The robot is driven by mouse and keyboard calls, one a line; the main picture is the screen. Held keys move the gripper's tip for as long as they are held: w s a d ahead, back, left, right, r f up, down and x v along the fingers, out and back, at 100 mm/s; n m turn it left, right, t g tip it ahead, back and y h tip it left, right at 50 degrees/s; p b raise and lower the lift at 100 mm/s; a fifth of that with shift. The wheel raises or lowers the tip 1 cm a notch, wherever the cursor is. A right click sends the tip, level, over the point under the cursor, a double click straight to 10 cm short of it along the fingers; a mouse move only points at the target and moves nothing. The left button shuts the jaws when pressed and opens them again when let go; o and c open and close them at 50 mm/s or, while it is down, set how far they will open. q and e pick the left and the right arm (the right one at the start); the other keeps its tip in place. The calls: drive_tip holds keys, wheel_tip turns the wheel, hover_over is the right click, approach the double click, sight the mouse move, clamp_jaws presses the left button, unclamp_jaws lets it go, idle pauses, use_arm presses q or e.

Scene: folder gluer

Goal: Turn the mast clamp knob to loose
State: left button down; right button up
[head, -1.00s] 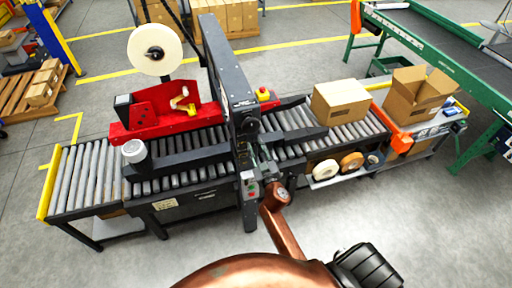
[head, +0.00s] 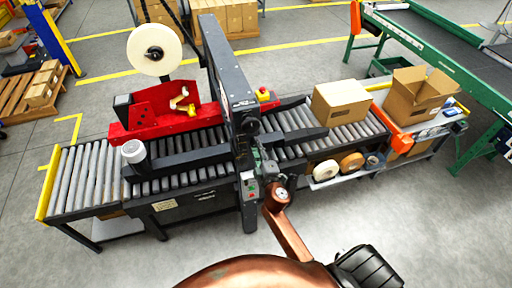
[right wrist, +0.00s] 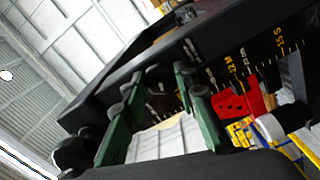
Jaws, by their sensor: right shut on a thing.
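The black mast clamp knob (head: 250,126) is on the front face of the dark upright mast (head: 228,75) of the carton sealer. My right gripper (head: 258,152) is at the mast, just below the knob's visible part in the head view. In the right wrist view, its green fingers (right wrist: 160,112) stand on either side of a dark round part, the knob (right wrist: 160,77), and are shut on it. Shadow and the fingers partly hide the knob, and its turn position cannot be read. My left gripper is in neither view.
A roller conveyor (head: 85,180) runs through the machine. A red tape head (head: 165,118) stands left of the mast, a closed carton (head: 341,101) to its right. Tape rolls (head: 340,165) sit on a low shelf. The floor in front is clear.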

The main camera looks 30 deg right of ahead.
drive_tip(key=shift+n, duration=1.7)
drive_tip(key=shift+f+n, duration=0.1)
drive_tip(key=shift+n, duration=0.2)
drive_tip(key=o, duration=1.2)
drive_tip(key=shift+c, duration=0.2)
drive_tip(key=v, duration=1.2)
